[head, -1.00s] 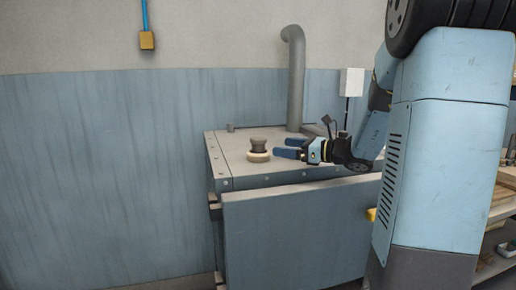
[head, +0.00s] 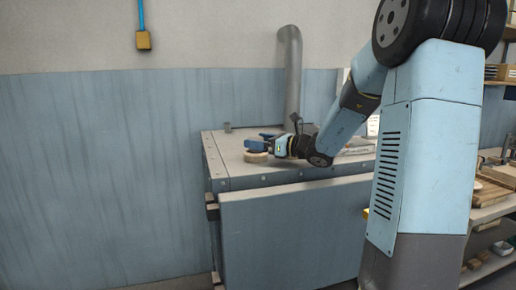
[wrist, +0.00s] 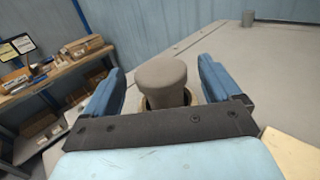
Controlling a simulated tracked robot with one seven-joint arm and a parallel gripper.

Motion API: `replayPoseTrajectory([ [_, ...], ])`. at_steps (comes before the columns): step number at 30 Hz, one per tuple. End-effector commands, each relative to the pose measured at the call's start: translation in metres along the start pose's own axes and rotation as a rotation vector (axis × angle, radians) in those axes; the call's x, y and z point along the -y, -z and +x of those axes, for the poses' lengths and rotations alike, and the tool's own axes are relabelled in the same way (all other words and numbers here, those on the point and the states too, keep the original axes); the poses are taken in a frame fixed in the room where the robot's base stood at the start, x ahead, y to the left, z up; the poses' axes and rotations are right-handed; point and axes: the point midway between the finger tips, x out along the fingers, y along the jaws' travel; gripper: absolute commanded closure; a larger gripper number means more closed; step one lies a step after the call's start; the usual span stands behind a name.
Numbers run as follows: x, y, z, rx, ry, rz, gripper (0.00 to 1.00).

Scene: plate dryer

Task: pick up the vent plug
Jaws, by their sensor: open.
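The vent plug (wrist: 162,76) is a grey-brown round-topped knob on a pale ring-shaped base, standing upright on top of the dryer cabinet (head: 222,172). In the wrist view it sits between the two blue fingers of my gripper (wrist: 160,85), with a gap visible on each side. In the head view my gripper (head: 262,141) is over the plug's place and hides its knob; the pale base (head: 256,157) shows below the fingers. My gripper is open and holds nothing.
A grey vent pipe (head: 290,80) rises from the back of the cabinet top. A small grey stub (wrist: 248,18) stands near the far edge. Shelves with boxes (head: 490,195) are at the right. The left part of the cabinet top is clear.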

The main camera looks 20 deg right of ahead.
Motion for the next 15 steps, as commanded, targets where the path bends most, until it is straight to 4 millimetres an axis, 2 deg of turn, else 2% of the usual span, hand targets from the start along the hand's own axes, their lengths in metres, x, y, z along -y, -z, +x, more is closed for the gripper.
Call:
replayPoseTrajectory([
  [6, 0.001, 0.001, 0.029, 0.001, -0.001, 0.001, 0.09],
  [15, 0.002, 0.000, 0.035, 0.000, 0.001, -0.001, 0.09],
])
